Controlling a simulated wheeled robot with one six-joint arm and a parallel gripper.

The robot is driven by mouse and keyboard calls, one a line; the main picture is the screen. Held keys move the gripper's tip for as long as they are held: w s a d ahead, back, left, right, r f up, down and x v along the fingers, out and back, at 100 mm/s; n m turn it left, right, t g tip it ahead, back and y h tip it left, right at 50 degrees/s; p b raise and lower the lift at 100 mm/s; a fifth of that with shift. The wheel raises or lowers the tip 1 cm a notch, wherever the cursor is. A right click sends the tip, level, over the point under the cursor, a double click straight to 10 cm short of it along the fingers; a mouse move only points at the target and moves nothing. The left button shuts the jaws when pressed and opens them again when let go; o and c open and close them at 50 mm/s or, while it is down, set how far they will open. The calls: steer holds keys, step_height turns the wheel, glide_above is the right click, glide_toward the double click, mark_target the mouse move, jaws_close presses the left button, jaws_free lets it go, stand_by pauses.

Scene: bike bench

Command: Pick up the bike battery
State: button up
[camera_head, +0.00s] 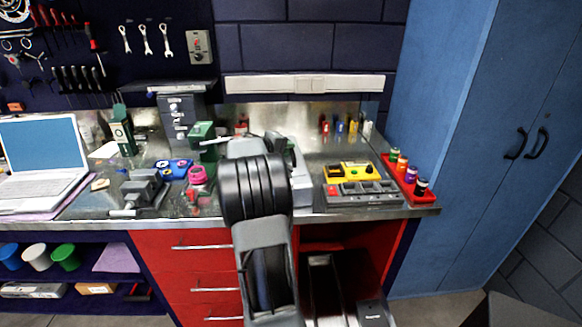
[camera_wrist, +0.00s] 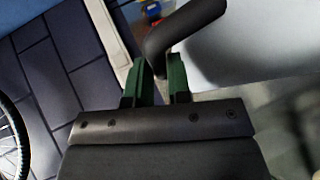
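My gripper (camera_wrist: 158,72) shows in the wrist view with two green fingers a little apart. A dark grey, thick, bent bar (camera_wrist: 185,32) comes down from the upper right to the gap between the fingertips. It may be a handle of the battery. I cannot tell whether the fingers press on it. In the head view my arm reaches over the bench and hides my gripper. A grey box-like thing (camera_head: 301,182) shows beside my arm, mostly hidden; I cannot tell if it is the bike battery.
The steel bench (camera_head: 250,217) is crowded. A vise (camera_head: 143,187) stands left, a grey charger-like station with a yellow device (camera_head: 349,171) and a red tray of small bottles (camera_head: 408,180) right. A laptop (camera_head: 40,160) is far left. A blue cabinet (camera_head: 475,120) stands right.

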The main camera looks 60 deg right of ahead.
jaws_close()
stand_by(1.0)
steer(key=shift+r, duration=0.25)
